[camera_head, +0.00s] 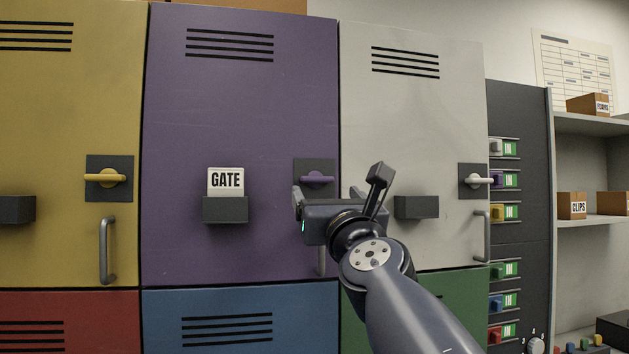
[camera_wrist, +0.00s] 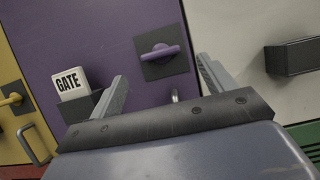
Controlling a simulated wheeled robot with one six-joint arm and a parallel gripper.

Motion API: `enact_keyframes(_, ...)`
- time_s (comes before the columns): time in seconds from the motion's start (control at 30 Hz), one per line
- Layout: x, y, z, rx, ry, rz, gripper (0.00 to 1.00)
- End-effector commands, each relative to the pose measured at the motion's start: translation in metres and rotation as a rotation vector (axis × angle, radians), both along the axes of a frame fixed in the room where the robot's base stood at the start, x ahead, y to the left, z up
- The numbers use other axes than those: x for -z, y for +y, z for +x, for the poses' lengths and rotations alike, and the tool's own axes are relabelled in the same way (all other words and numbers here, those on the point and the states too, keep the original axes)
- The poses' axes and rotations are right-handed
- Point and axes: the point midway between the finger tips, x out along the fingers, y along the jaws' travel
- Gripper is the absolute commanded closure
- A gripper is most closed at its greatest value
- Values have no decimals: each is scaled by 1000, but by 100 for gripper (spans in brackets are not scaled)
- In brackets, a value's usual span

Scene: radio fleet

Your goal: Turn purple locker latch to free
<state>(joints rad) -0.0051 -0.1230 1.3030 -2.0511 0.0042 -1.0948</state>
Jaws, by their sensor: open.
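The purple locker (camera_head: 240,110) stands in the middle of the upper row, its door closed. Its purple latch (camera_head: 317,180) is a lever on a dark square plate at the door's right side, lying about level. The latch also shows in the wrist view (camera_wrist: 160,55), between and beyond the fingers. My gripper (camera_head: 332,192) is open and empty, just in front of and below the latch. In the wrist view my gripper (camera_wrist: 160,85) has its fingers wide apart, with no contact on the latch visible. The purple door's handle (camera_head: 321,262) is partly hidden behind my gripper.
A yellow locker (camera_head: 60,110) is at left and a white locker (camera_head: 410,120) at right, each with a latch. A dark holder (camera_head: 225,209) with a GATE card (camera_head: 226,181) juts from the purple door. Another holder (camera_head: 416,207) juts from the white door beside my gripper.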

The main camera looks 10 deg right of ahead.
Motion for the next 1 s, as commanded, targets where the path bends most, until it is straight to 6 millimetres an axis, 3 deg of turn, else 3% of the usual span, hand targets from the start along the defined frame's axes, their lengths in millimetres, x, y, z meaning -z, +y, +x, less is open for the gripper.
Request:
enact_keyframes(0.2, -16, 0, 36, 1, 2, 1, 22)
enact_keyframes(0.4, -24, 0, 56, 1, 1, 1, 22)
enact_keyframes(0.8, -26, 0, 62, 0, 0, 2, 22)
enact_keyframes(1.0, -25, 0, 62, 0, 0, 2, 37)
